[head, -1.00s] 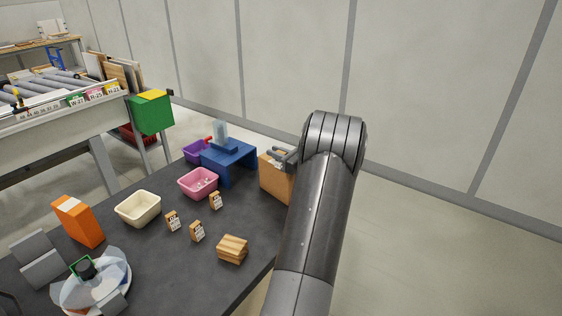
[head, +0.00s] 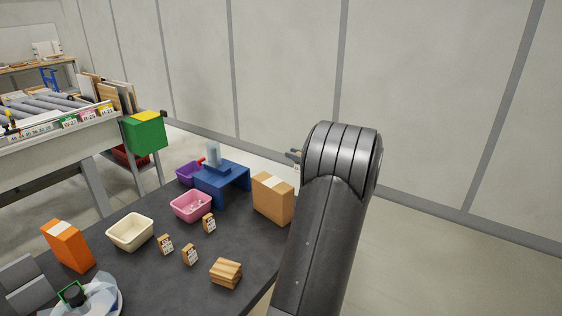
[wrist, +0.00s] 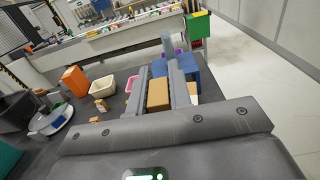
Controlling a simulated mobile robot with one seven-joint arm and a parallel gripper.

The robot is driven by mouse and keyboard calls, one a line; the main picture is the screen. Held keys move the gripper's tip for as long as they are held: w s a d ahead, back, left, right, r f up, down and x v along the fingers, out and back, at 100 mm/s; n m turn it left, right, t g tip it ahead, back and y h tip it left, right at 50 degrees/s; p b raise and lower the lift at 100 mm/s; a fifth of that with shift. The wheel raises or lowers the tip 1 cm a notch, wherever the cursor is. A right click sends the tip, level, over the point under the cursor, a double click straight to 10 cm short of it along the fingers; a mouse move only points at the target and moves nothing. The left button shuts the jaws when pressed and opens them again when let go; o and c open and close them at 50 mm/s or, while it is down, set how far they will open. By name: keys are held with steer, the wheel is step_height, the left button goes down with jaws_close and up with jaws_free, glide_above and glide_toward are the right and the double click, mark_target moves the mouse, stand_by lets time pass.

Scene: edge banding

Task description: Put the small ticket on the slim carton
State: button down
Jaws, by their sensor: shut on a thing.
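My gripper (head: 293,155) shows only as a tip beside my forearm in the head view, just above and right of a tan carton (head: 272,199) with a white band on top. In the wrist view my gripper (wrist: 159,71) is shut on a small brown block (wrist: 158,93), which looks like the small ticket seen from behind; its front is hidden. The tan carton is partly hidden behind the right finger there. An orange carton (head: 67,246) stands at the table's left. I cannot tell by size alone which carton is the slim one.
Three small labelled blocks (head: 190,255) stand on the dark table (head: 150,285). Around them are a cream bin (head: 130,233), a pink bin (head: 190,207), a blue stand (head: 222,184) and stacked wooden pieces (head: 226,273). A round clear-rimmed device is at front left.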

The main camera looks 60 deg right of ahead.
steer(key=shift+s+d+r, duration=0.1)
steer(key=shift+s+r, duration=0.25)
steer(key=shift+s, duration=0.25)
steer(key=shift+d+r, duration=0.2)
steer(key=shift+d, duration=0.05)
steer(key=w+f, duration=0.2)
steer(key=w, duration=0.2)
steer(key=w+f, duration=0.2)
steer(key=w, duration=0.3)
steer(key=w+d+f, duration=0.1)
steer(key=w+f, duration=0.1)
steer(key=w, duration=0.2)
steer(key=shift+w+f, duration=0.2)
steer(key=shift+w, duration=0.05)
steer(key=shift+w+f, duration=0.1)
steer(key=shift+f, duration=1.95)
steer(key=shift+f, duration=0.2)
steer(key=c, duration=1.3)
jaws_free()
